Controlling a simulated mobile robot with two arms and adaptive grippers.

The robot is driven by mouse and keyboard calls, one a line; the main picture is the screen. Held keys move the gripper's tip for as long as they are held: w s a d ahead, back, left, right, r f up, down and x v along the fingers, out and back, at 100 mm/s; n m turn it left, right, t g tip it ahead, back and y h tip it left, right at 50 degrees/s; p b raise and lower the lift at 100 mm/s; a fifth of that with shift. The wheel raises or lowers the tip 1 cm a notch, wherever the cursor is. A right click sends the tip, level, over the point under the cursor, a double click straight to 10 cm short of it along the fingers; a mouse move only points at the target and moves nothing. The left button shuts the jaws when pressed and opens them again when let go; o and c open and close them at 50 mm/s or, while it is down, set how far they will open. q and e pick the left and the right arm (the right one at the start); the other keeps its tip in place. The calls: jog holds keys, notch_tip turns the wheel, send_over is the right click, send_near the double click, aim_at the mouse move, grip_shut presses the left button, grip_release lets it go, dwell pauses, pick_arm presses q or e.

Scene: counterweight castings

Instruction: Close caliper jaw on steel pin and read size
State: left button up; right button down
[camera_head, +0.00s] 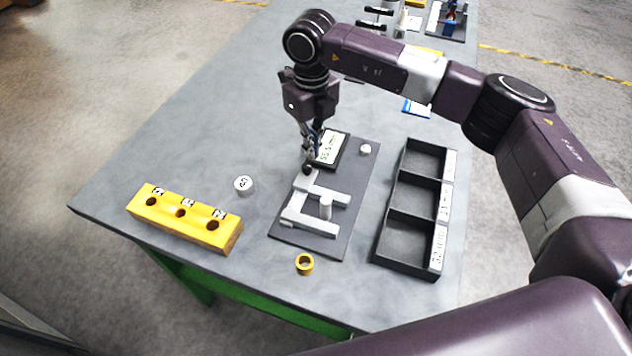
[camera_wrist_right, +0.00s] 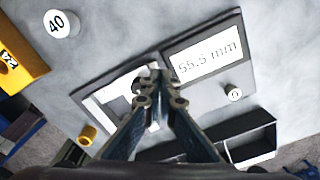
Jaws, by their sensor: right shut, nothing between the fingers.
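The caliper has pale grey jaws (camera_head: 303,222) on a dark base plate (camera_head: 340,242), with a display (camera_head: 328,148) behind them. In the right wrist view the display (camera_wrist_right: 205,56) appears to read 55.5 mm. A grey steel pin (camera_head: 326,208) stands upright between the two jaws. I cannot tell whether both jaws touch it. My right gripper (camera_head: 308,160) points down by a small black knob (camera_head: 307,170) at the sliding jaw's end. Its fingers (camera_wrist_right: 163,90) are shut and empty, hiding part of the caliper in the right wrist view. My left gripper is out of view.
A yellow block (camera_head: 184,218) with holes is at left; a cylinder marked 40 (camera_head: 243,184) stands beside it. A yellow ring (camera_head: 305,265) lies in front. A dark three-compartment tray (camera_head: 379,250) is at right. A white button (camera_head: 365,150) is beside the display.

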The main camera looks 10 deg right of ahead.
aim_at(305, 168)
jog(key=shift+f+b, duration=0.9)
jog(key=shift+f, duration=0.3)
jog(key=shift+s+a, duration=0.15)
jog(key=shift+s, duration=0.1)
jog(key=shift+s+a, duration=0.5)
jog(key=shift+s, duration=0.25)
jog(key=shift+s+a, duration=0.5)
jog(key=shift+s, duration=0.2)
jog(key=shift+s+a+f, duration=0.1)
jog(key=shift+s+f, duration=0.05)
jog(key=shift+s, duration=0.05)
dwell(1.1)
